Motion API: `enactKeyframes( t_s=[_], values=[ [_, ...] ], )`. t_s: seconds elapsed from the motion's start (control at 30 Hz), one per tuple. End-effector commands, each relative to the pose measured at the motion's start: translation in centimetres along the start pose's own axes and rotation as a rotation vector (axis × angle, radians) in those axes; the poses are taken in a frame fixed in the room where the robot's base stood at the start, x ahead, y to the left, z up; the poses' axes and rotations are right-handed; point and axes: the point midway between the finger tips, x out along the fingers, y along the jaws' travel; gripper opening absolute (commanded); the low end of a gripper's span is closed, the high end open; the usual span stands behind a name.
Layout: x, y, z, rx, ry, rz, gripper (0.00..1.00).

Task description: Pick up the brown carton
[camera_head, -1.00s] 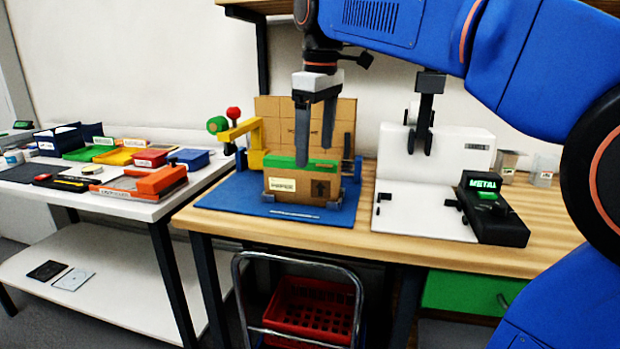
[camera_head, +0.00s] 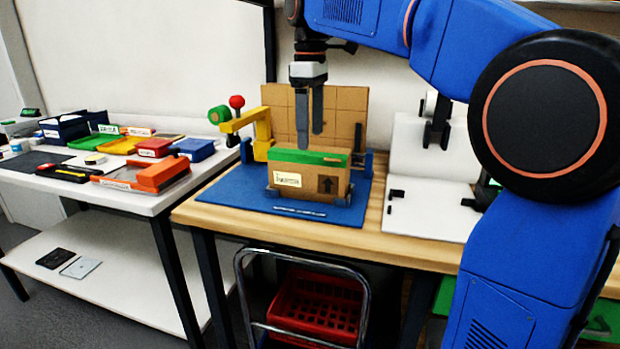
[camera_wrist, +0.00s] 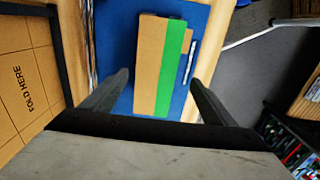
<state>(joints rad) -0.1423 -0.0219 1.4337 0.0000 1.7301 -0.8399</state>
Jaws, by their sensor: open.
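The brown carton (camera_head: 309,176) stands upright on a blue mat (camera_head: 228,197) on the wooden bench. It has green tape along its top, a white label and a dark arrow on its front, and dark brackets at its lower corners. My gripper (camera_head: 310,142) is open, pointing down, with its fingertips close above the carton's top in the head view. In the wrist view the carton (camera_wrist: 152,68) shows from above, ahead of and between the fingers (camera_wrist: 160,84), with nothing held. Whether the fingertips reach below its top edge cannot be told.
A cardboard panel (camera_head: 345,108) marked "FOLD HERE" stands behind the carton. A yellow clamp (camera_head: 258,128) with red and green knobs is to its left. A white fixture (camera_head: 422,206) stands right. A red crate (camera_head: 316,306) sits below the bench; a white side table (camera_head: 140,203) holds trays.

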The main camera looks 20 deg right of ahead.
Motion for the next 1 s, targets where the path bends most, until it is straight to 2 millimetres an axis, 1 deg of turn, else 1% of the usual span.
enactKeyframes(
  t_s=[0.03, 0.1, 0.2, 0.3, 0.47, 0.57, 0.7, 0.8, 0.9, 1.0],
  values=[
    [0.9, 0.0, 0.0, 0.0, -0.001, -0.001, 0.8],
    [2.1, 0.0, 0.0, 0.0, -0.001, -0.001, 0.8],
    [3.5, 0.0, 0.0, 0.0, -0.001, -0.001, 0.8],
    [4.3, 0.0, 0.0, 0.0, -0.001, -0.001, 0.8],
    [5.1, 0.1, -0.1, 0.001, 0.0, 0.0, 0.8],
    [6.1, 0.4, -0.2, 0.001, -0.002, -0.002, 0.8],
    [8.1, 0.9, -0.5, 0.001, -0.001, -0.001, 0.8],
    [9.2, 0.8, -0.4, 0.0, -0.001, -0.001, 0.8],
    [9.8, 0.8, -0.4, 0.001, 0.0, 0.0, 0.8],
    [10.0, 0.8, -0.4, 0.001, 0.0, 0.0, 0.8]
  ],
)
